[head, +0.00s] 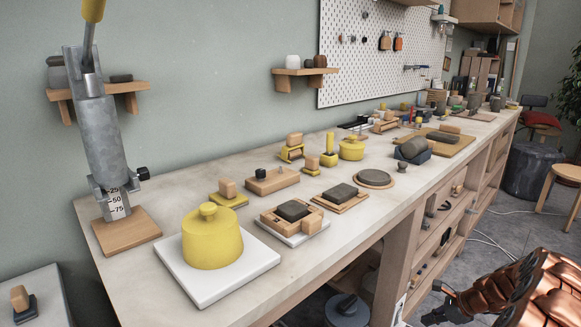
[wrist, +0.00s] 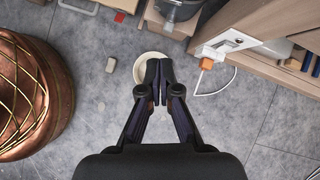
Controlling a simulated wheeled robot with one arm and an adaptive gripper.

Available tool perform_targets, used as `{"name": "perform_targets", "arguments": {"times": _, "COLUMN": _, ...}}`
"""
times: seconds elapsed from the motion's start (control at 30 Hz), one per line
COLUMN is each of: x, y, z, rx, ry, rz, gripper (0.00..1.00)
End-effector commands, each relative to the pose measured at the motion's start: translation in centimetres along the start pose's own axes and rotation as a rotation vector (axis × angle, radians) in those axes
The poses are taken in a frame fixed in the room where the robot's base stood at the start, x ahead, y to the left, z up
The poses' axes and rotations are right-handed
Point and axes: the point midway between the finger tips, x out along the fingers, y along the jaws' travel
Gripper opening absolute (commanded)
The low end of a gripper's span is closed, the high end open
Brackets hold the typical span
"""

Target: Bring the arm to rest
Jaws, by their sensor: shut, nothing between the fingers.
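My gripper (wrist: 159,80) is shut and empty in the wrist view, its fingertips together. It hangs over the grey floor, in front of a white bowl-like thing (wrist: 143,68) that it partly hides. In the head view, my gripper (head: 432,318) is at the lower right, beside the workbench (head: 150,290) and lower than its top. It touches nothing that I can see.
A yellow lidded pot (head: 212,242) stands on a white board at the bench's near end. Several wooden and clay pieces line the bench. A copper vessel (wrist: 40,95) stands left of the gripper. A power strip with a white cable (wrist: 228,42) lies right. Floor between is mostly clear.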

Motion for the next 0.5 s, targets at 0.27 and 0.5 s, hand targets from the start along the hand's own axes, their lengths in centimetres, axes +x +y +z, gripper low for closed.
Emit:
{"name": "perform_targets", "arguments": {"times": 0.27, "x": -5.1, "y": 4.0, "z": 13.3, "rx": -0.324, "ry": -0.026, "rz": 0.103, "gripper": 0.0}}
{"name": "perform_targets", "arguments": {"times": 0.5, "x": -9.3, "y": 9.2, "z": 21.8, "rx": -0.598, "ry": -0.028, "rz": 0.196, "gripper": 0.0}}
